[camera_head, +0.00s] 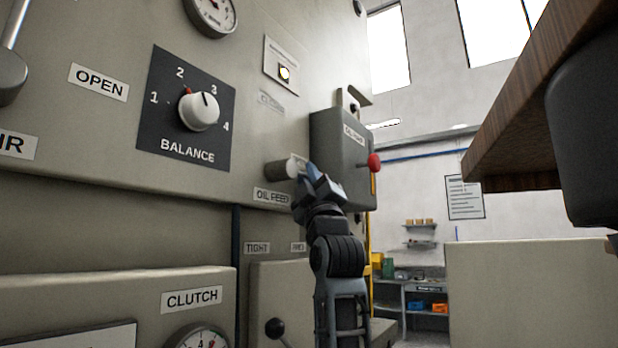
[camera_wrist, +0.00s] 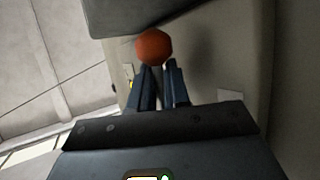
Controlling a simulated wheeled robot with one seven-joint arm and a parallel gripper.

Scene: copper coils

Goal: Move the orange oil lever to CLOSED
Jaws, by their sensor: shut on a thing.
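The oil lever's orange ball (camera_wrist: 154,47) shows in the wrist view at the tips of my gripper (camera_wrist: 158,70), whose two fingers are shut on the lever there. In the head view my gripper (camera_head: 314,178) is beside a grey round hub (camera_head: 284,168) on the panel, above the OIL FEED label (camera_head: 272,197). The orange ball is hidden behind my fingers in that view. A small label behind the fingers is partly covered. A faint label (camera_head: 271,101) above the hub is too blurred to read surely.
A grey box (camera_head: 341,145) with a red knob (camera_head: 374,162) juts out just right of my gripper. A BALANCE dial (camera_head: 199,110) is on the panel to the left. A black-knobbed lever (camera_head: 276,327) stands below. A wooden edge (camera_head: 530,110) overhangs at the right.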

